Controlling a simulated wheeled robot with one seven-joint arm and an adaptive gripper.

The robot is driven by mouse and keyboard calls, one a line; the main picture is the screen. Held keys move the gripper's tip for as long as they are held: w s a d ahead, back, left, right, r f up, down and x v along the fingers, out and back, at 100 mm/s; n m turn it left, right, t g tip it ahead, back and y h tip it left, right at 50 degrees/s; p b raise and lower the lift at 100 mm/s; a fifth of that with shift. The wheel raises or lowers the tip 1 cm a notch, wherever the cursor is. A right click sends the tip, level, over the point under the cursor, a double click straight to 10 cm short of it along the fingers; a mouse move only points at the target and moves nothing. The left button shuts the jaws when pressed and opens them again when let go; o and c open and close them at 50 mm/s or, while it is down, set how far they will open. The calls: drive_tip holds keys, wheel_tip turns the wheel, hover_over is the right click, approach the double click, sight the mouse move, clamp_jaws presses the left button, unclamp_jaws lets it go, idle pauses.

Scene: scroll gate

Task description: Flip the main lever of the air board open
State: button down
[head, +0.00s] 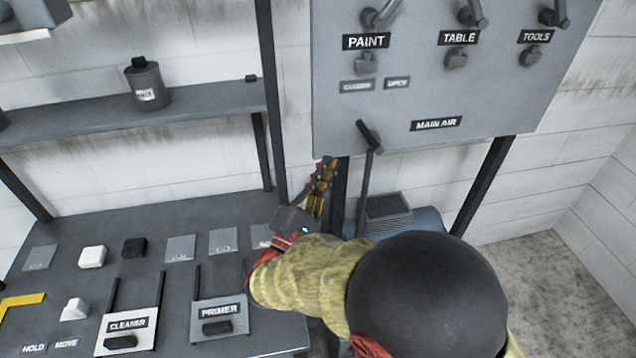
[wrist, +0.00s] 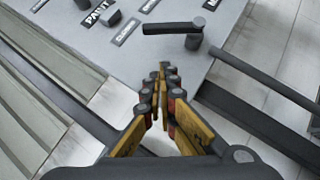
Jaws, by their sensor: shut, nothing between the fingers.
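The grey air board (head: 400,60) hangs on the wall, with a "MAIN AIR" label (head: 436,124) near its lower edge. The main lever (head: 369,135) is a dark bar at the board's lower left, tilted in the head view. In the wrist view the main lever (wrist: 172,28) lies roughly level, left of its round pivot. My gripper (head: 327,165) is shut and empty, just left of and below the lever, apart from it in the picture. In the wrist view my gripper (wrist: 162,70) points at the board below the lever; the exact gap cannot be told.
Smaller levers sit above the PAINT (head: 366,41), TABLE (head: 459,37) and TOOLS labels. A thin grey pipe (head: 364,195) runs down below the main lever. A dark post (head: 338,205) stands beside my gripper. A workbench (head: 60,220) with blocks and labelled holders lies left; a shelf (head: 200,105) is above it.

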sight(361, 128)
drive_tip(key=shift+w+d+r+b, duration=0.2)
drive_tip(key=shift+w+d+r, duration=0.75)
drive_tip(key=shift+d, duration=0.15)
drive_tip(key=shift+w+d+r+b, duration=0.15)
drive_tip(key=shift+w+d+r, duration=0.75)
drive_tip(key=shift+d, duration=0.2)
drive_tip(key=shift+w+d+r+m+g, duration=0.1)
drive_tip(key=shift+d+r+m+g, duration=0.1)
drive_tip(key=shift+r+m+g, duration=0.55)
drive_tip(key=m+g, duration=0.1)
drive_tip(key=d+r+m+g, duration=0.1)
drive_tip(key=m, duration=0.1)
drive_tip(key=d+r+m+g+b, duration=0.1)
drive_tip(key=shift+w+d+r+m+g, duration=0.1)
drive_tip(key=shift+w+r+m+g, duration=0.15)
drive_tip(key=shift+w+m, duration=0.1)
drive_tip(key=d+m+g+y+b, duration=0.1)
drive_tip(key=w+d+r+m+g+y, duration=0.1)
drive_tip(key=d, duration=0.1)
drive_tip(key=d+m+g+y+b, duration=0.1)
drive_tip(key=shift+w+d+r+m+b, duration=0.15)
drive_tip(key=shift+d+m+b, duration=0.15)
drive_tip(key=shift+d+m, duration=0.1)
drive_tip(key=shift+d, duration=0.1)
